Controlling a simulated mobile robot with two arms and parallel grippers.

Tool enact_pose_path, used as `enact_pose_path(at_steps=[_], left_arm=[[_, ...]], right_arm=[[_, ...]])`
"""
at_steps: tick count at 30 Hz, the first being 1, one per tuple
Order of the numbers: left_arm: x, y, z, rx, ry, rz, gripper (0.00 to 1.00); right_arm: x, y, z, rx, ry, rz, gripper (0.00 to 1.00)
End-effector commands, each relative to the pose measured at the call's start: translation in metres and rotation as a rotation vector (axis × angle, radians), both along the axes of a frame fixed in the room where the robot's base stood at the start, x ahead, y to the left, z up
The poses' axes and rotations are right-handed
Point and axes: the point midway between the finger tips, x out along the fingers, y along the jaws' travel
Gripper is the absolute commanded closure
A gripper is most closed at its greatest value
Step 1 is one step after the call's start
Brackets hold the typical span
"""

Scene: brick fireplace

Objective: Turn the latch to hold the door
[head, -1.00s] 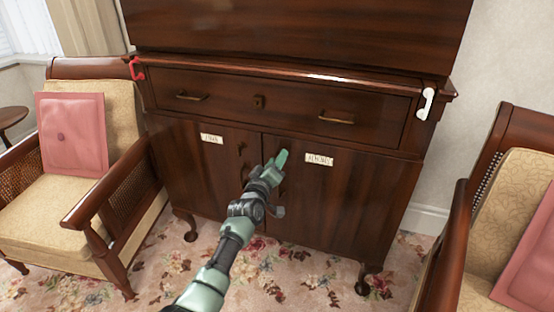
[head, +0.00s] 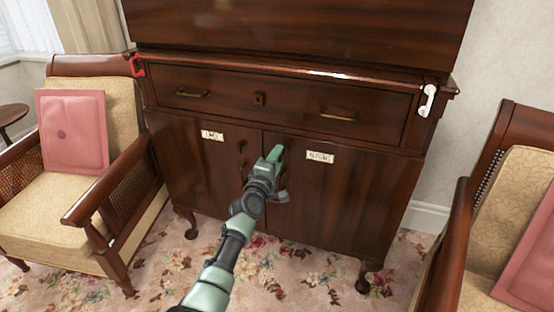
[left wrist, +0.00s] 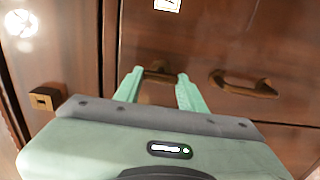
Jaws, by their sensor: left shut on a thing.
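A dark wooden cabinet (head: 345,210) has two shut doors below a drawer. My left gripper (head: 276,153) is at the upper part of the doors, near the seam between them. In the left wrist view its two green fingers (left wrist: 158,86) stand on either side of a small brass latch (left wrist: 158,72) and are shut on it. The fingers partly hide the latch, so its exact angle is unclear. A curved brass door handle (left wrist: 243,84) is just beside the fingers. My right gripper is not in view.
The drawer has brass pulls (head: 338,114) and a square keyhole plate (head: 260,99). A red hook (head: 137,66) and a white hook (head: 428,101) are at the cabinet's upper corners. Armchairs (head: 85,185) stand at both sides. Floral carpet (head: 270,275) lies in front.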

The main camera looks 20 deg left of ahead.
Motion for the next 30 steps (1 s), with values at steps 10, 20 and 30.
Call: enact_pose_path(at_steps=[10, 20, 30], left_arm=[[-0.0001, -0.0003, -0.0011, -0.034, 0.003, -0.001, 1.0], [-0.0001, -0.0004, -0.0011, -0.033, 0.003, -0.001, 0.38], [-0.0011, -0.0001, -0.0004, -0.032, 0.002, 0.0, 0.38]], right_arm=[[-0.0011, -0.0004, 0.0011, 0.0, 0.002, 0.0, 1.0], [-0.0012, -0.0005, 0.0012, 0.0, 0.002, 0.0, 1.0], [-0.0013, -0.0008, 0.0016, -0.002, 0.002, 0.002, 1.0]])
